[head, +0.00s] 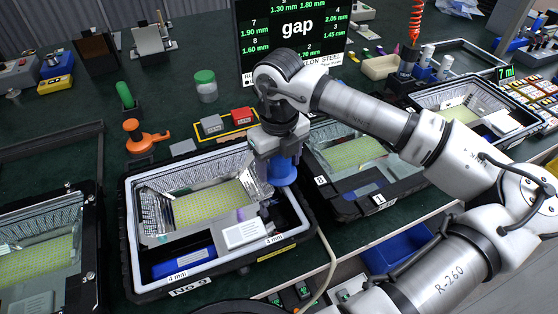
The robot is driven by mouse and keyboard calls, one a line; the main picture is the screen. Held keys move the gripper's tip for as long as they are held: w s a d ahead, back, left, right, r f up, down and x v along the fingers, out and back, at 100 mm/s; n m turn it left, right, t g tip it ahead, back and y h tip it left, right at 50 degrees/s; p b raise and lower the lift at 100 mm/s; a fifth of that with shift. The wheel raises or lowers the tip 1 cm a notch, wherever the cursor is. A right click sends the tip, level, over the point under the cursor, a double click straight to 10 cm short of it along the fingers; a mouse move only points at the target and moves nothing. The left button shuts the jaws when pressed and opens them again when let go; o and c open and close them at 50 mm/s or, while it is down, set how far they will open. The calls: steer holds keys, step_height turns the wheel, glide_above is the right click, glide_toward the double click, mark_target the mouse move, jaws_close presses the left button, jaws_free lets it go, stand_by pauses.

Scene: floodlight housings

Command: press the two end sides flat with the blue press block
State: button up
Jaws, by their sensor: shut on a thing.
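The blue press block (282,171) is in my gripper (279,150), which is shut on it. The block is at the right end of the middle floodlight housing (133,220), labelled No 9. Inside the housing, a shiny silver reflector (165,185) surrounds a yellow-green LED panel (208,204). The reflector's left end side (150,222) shows. Its right end side is partly hidden behind the block and gripper, and I cannot tell whether the block touches it.
More housings stand left (90,255) and right (375,205). Behind are an orange clamp (146,138), a green-capped jar (205,86) and red and grey blocks in a yellow frame (228,132). A cable runs beside the housing's right side.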

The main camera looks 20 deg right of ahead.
steer(key=shift+r+p, duration=1.05)
steer(key=shift+r, duration=1.4)
